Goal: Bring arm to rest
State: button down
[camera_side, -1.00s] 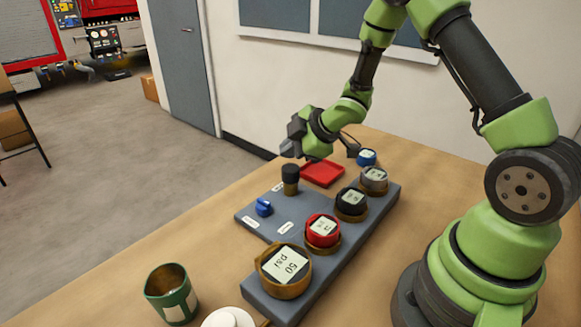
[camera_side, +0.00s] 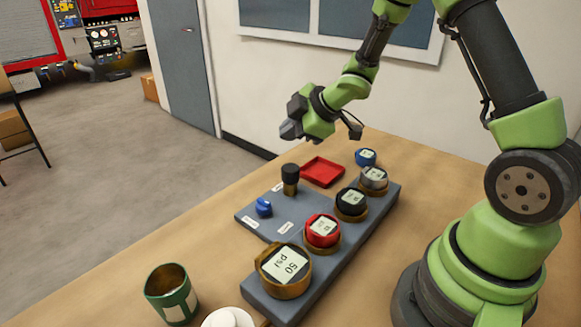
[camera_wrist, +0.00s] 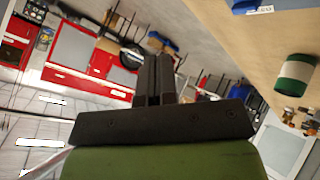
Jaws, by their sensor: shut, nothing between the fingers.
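My gripper (camera_side: 291,130) is shut and empty in the side view. It hangs in the air above and behind the gauge panel, pointing left, touching nothing. In the wrist view my gripper (camera_wrist: 158,62) shows as two dark fingers pressed together, with the room's far side behind them. The grey panel (camera_side: 287,216) lies on the table with several round gauges in a row. A black-topped brass knob (camera_side: 290,179) stands upright on it, and a blue knob (camera_side: 263,207) sits near its left edge.
A red tray (camera_side: 323,171) and a blue gauge (camera_side: 366,157) sit behind the panel. A green cup (camera_side: 171,293) stands at the front left, and it also shows in the wrist view (camera_wrist: 296,72). A white round object (camera_side: 228,318) is at the front edge of view.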

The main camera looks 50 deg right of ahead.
jog(key=shift+r, duration=0.4)
jog(key=s+r+m+h, duration=0.4)
jog(key=s+r+m, duration=0.45)
jog(key=r, duration=0.35)
jog(key=s+a+r+m+g+y, duration=0.1)
jog(key=s+a+r+m+y, duration=0.2)
jog(key=s+a+m, duration=0.4)
jog(key=s+a+y, duration=0.1)
jog(key=s+a, duration=0.1)
jog(key=s, duration=0.5)
jog(key=shift+s+a+g, duration=0.15)
jog(key=shift+s+g, duration=0.25)
dwell(1.7)
